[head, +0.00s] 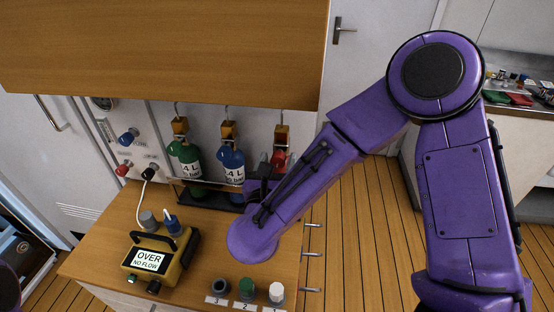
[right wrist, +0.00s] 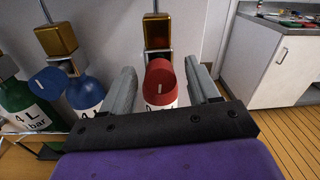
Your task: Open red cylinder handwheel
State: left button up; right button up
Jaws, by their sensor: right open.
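In the head view the red handwheel (head: 279,159) shows just beyond my right gripper (head: 272,165). Most of the red cylinder is hidden by my gripper and arm. My left gripper is not in view.
A green cylinder (head: 187,163) and a blue cylinder (head: 231,163) stand left of the red one on a dark rack. A yellow meter (head: 152,262) and several capped ports sit on the wooden counter (head: 100,240). A wooden cabinet (head: 170,45) overhangs the cylinders.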

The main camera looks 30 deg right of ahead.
jog(key=shift+c, duration=0.2)
jog(key=c, duration=1)
jog(key=shift+f+n, duration=0.1)
jog(key=shift+n, duration=1.5)
jog(key=o, duration=1)
jog(key=shift+o, duration=0.2)
jog(key=b+v, duration=0.3)
jog(key=v, duration=0.7)
jog(key=shift+s+a+b, duration=0.2)
jog(key=shift+b, duration=0.1)
